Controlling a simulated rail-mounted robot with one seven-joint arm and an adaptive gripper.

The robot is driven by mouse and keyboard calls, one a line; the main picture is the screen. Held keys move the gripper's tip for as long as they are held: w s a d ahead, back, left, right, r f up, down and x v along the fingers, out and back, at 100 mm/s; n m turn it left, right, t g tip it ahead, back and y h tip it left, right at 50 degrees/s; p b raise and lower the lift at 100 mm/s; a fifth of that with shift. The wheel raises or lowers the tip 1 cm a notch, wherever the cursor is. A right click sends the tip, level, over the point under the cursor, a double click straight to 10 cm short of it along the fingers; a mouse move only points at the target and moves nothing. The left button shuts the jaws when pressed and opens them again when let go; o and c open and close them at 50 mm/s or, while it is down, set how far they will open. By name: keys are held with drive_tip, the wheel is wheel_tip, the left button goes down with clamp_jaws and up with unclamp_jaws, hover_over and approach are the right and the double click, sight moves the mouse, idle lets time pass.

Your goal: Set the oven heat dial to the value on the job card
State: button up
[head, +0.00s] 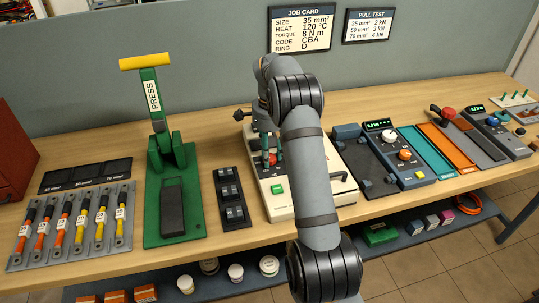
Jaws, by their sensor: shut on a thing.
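The job card (302,28) hangs on the back wall; its HEAT line reads 120 °C. The cream oven (281,208) stands mid-bench, with a green button (278,189) on its front part and a dark handle at its right. My arm crosses in front and hides much of its top. My gripper (268,154) points down over the oven's left part, shut on what seems to be the red heat dial (272,159). The fingers cover most of the dial, so its pointer and setting cannot be read.
A green press (174,205) with a yellow-handled lever and a dark switch block (231,197) stand to the left. A blue unit (378,185) with a display and knobs stands to the right. The card-side wall is close behind the oven.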

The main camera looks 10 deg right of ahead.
sight(272, 156)
drive_tip(key=shift+w+d+r, duration=0.2)
drive_tip(key=shift+w+d, duration=0.05)
drive_tip(key=shift+d, duration=0.15)
drive_tip(key=o, duration=1)
drive_tip(key=shift+d, duration=0.1)
drive_tip(key=shift+o, duration=0.8)
drive_tip(key=shift+s+f, duration=0.1)
drive_tip(key=shift+f, duration=0.05)
drive_tip(key=shift+a, duration=0.2)
wheel_tip(272, 156, up, 12)
